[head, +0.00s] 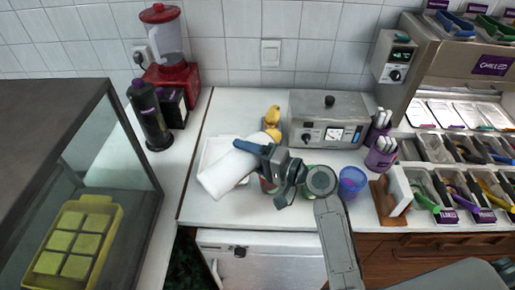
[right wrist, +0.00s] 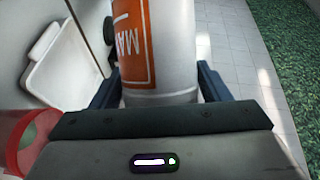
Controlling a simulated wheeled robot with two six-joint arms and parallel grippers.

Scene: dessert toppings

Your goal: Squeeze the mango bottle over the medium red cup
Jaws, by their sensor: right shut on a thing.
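The mango bottle (head: 226,172) is white and lies tilted in the air in the head view. Its orange label with the letters "MA" shows on the bottle in the right wrist view (right wrist: 165,45). My right gripper (head: 256,156) is shut around the bottle; its two blue fingers are on either side of it in the right wrist view. A red cup (right wrist: 14,143) shows at the left edge of the right wrist view. In the head view only a bit of red (head: 268,186) shows below my gripper, mostly hidden. My left gripper is not in view.
A blue cup (head: 352,183) stands right of my arm. A white tray (head: 212,148) lies partly under the bottle. A yellow object (head: 272,117) is behind my gripper. A steel machine (head: 330,115) stands at the back. The counter's front left is clear.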

